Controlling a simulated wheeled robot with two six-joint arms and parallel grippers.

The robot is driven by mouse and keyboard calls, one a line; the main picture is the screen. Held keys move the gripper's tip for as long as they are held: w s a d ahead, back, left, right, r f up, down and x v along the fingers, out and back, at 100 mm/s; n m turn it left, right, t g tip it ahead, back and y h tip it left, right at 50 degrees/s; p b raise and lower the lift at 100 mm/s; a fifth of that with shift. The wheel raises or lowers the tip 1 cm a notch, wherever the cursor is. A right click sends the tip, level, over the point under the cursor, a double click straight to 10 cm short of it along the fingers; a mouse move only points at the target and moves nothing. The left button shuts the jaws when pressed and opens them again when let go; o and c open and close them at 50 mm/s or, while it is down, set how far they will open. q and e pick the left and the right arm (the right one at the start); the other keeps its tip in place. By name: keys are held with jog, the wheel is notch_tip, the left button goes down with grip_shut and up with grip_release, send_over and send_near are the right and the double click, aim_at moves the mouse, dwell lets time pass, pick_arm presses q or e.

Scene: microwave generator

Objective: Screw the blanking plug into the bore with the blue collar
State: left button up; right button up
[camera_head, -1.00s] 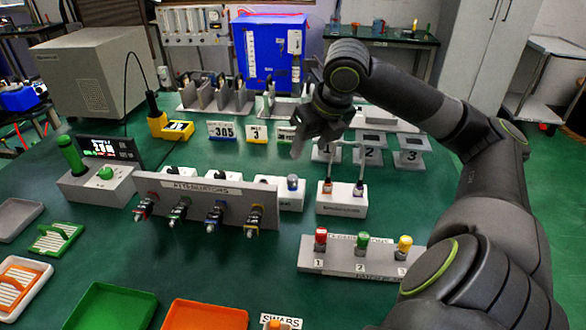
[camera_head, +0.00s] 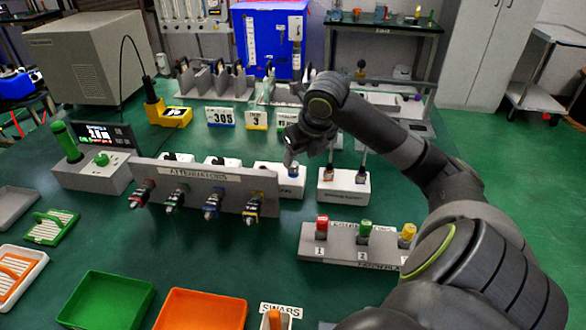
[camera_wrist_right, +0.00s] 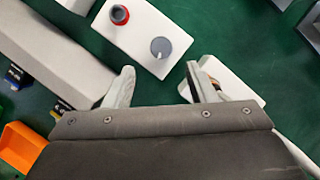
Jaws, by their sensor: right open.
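A white block (camera_head: 268,174) stands behind the right end of the attenuator panel. In the right wrist view the same block (camera_wrist_right: 133,30) carries a red-collared bore (camera_wrist_right: 119,14) and a round grey piece with a pale line (camera_wrist_right: 160,47), which may be the blanking plug. That piece looks bluish in the head view (camera_head: 293,170). I cannot make out a blue-collared bore for certain. My right gripper (camera_head: 289,161) is open and empty, close to the round piece. In the wrist view its fingers (camera_wrist_right: 160,87) are apart, below the piece in the picture. My left gripper is out of view.
The upright attenuator panel (camera_head: 200,187) stands beside the block as an obstacle. A white block with two posts (camera_head: 343,188) is on its right. A rack with red, green and yellow caps (camera_head: 340,243), a green tray (camera_head: 105,300) and an orange tray (camera_head: 200,310) are in front.

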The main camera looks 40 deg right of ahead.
aim_at(294, 165)
jog(key=x, duration=0.5)
jog(key=shift+w+d+f, duration=0.15)
jog(key=shift+w+d, duration=0.05)
jog(key=shift+w, duration=0.25)
grip_shut()
